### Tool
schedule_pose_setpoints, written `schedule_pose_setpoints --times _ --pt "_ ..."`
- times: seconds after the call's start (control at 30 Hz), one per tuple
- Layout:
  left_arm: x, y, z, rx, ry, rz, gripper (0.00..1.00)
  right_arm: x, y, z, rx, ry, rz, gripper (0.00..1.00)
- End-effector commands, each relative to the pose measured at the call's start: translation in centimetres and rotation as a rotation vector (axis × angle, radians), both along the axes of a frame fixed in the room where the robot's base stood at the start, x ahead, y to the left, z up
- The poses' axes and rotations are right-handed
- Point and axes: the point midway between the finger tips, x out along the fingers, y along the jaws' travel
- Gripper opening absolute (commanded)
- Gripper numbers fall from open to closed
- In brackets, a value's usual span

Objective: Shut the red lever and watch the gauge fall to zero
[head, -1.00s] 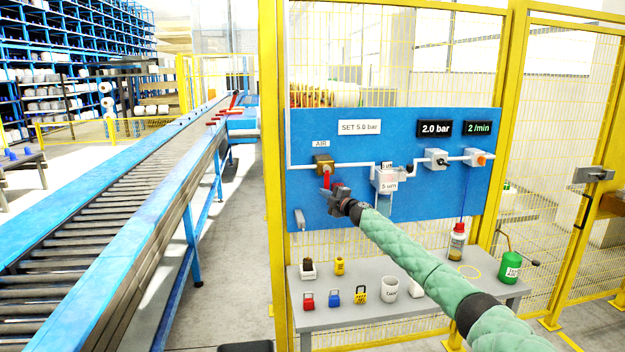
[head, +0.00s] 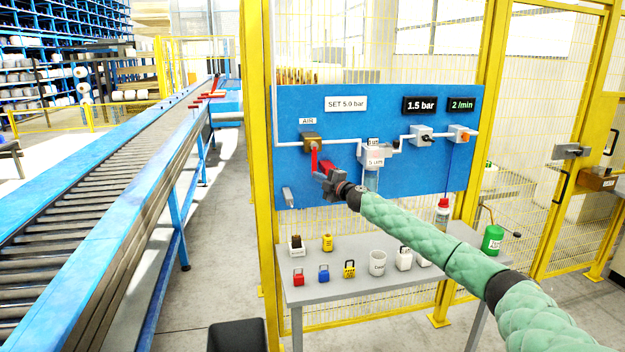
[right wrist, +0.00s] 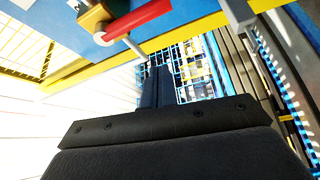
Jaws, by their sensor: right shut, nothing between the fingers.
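The red lever (head: 315,160) hangs down from the brass valve (head: 313,142) under the AIR label on the blue panel (head: 300,185). The gauge display (head: 420,105) reads 1.5 bar. My right gripper (head: 321,178) is shut and empty, at the lower end of the lever; I cannot tell whether they touch. In the right wrist view the shut fingers (right wrist: 156,88) lie below the red lever (right wrist: 138,20), with a gap between them in the picture. My left gripper is not in view.
A grey table (head: 365,285) below the panel holds padlocks, a white cup (head: 377,262) and other small items. A green canister (head: 492,239) stands at its right. Yellow fence posts flank the panel. A roller conveyor (head: 90,200) runs along the left.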

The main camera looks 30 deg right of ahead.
Motion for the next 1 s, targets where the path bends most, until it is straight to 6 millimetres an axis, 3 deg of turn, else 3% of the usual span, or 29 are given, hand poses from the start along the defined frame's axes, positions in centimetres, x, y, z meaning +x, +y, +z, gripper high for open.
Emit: schedule_pose_setpoints --times 0.23,0.8,0.9,1.0 --pt "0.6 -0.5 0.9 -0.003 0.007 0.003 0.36 -1.3 -0.3 -0.1 0.0 0.0 -0.001 0.0" --pt "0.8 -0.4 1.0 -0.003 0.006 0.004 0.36 -1.4 -0.3 0.0 0.001 0.0 0.0 0.0" --pt "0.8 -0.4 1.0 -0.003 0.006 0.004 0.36 -1.5 0.5 -0.7 0.01 0.004 0.0 0.0" --pt "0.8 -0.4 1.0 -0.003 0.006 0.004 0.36 -1.8 2.6 -2.8 0.044 0.015 -0.003 0.0"
